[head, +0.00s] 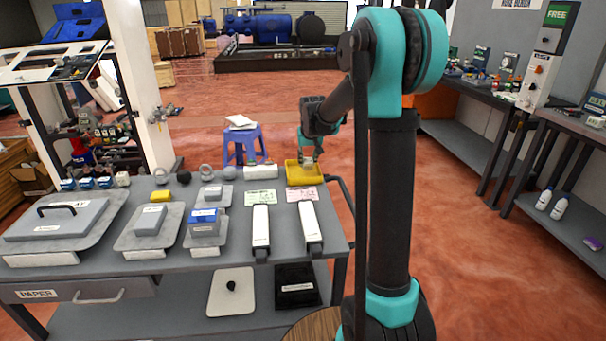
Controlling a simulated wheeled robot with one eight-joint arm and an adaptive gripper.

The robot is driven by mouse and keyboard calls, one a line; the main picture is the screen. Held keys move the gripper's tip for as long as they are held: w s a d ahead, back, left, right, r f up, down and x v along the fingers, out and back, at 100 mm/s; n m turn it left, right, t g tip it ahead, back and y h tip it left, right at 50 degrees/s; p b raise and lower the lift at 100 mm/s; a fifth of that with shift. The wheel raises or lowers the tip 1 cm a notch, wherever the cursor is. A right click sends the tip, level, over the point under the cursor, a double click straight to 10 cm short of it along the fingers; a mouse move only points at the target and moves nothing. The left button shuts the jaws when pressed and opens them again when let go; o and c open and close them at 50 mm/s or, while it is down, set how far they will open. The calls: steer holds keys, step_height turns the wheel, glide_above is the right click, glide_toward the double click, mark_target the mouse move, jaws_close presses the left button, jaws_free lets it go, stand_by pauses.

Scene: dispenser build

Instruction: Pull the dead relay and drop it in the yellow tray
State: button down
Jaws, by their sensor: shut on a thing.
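The yellow tray (291,174) stands at the back right of the grey workbench, by a pink label. My gripper (308,162) points down over the tray, at the end of my arm. It is shut on a small pale thing (308,160), too small here to tell whether it is the dead relay. I cannot tell whether this thing touches the tray floor. A blue-topped block (204,217) sits on a grey plate left of the middle of the bench. Grey blocks sit on other plates.
Two white bars (261,226) lie in front of the green and pink labels. A white block (261,172) stands just left of the tray. Rings and a ball line the bench's back edge. A blue stool (243,145) stands behind. My arm column fills the right of centre.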

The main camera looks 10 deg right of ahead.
steer(key=shift+f, duration=0.2)
steer(key=c, duration=1.1)
jaws_free()
steer(key=shift+o, duration=0.2)
steer(key=v, duration=1.2)
steer(key=shift+s, duration=0.1)
